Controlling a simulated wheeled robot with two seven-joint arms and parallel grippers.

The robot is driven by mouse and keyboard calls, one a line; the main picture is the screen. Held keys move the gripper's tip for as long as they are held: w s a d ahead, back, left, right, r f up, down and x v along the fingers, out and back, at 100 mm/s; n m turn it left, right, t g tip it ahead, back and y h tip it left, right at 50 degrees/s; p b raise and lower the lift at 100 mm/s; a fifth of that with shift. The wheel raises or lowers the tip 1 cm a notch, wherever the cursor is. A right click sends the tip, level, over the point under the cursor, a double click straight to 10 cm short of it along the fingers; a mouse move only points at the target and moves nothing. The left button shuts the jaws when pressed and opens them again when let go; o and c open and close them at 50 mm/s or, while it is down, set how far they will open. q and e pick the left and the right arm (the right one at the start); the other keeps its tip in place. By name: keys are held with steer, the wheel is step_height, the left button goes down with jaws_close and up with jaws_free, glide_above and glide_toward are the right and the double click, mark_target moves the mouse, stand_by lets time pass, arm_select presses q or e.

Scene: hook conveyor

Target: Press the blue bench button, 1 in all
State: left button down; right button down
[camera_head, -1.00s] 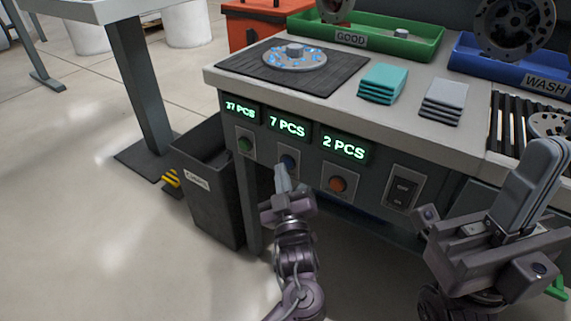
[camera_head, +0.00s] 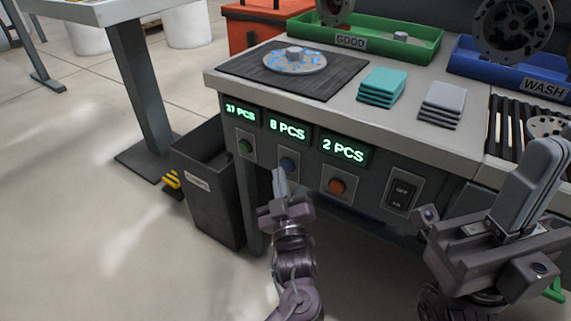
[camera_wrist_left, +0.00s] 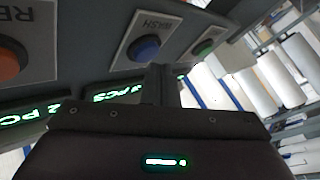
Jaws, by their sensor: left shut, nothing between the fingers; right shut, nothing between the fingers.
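The blue button (camera_head: 288,165) sits on the bench front between a green button (camera_head: 245,147) and an orange one (camera_head: 338,186). The display (camera_head: 287,130) above it reads 8 PCS. My right gripper (camera_head: 548,145) is shut and empty, in front of the bench's right part.
A black switch (camera_head: 402,192) is right of the orange button. A dark bin (camera_head: 208,190) stands left of the buttons. On the bench top are a dark mat (camera_head: 330,82) with a metal disc, teal cloths (camera_head: 381,86) and grey cloths (camera_head: 442,103).

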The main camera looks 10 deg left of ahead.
arm_select(q)
steer(key=shift+s+a, duration=0.1)
steer(key=shift+s, duration=0.1)
steer(key=s+p, duration=0.1)
steer(key=s+a, duration=0.1)
steer(key=s, duration=0.1)
steer(key=s+p, duration=0.1)
steer(key=shift+s+a+p, duration=0.3)
steer(key=shift+s+a, duration=0.05)
stand_by(0.9)
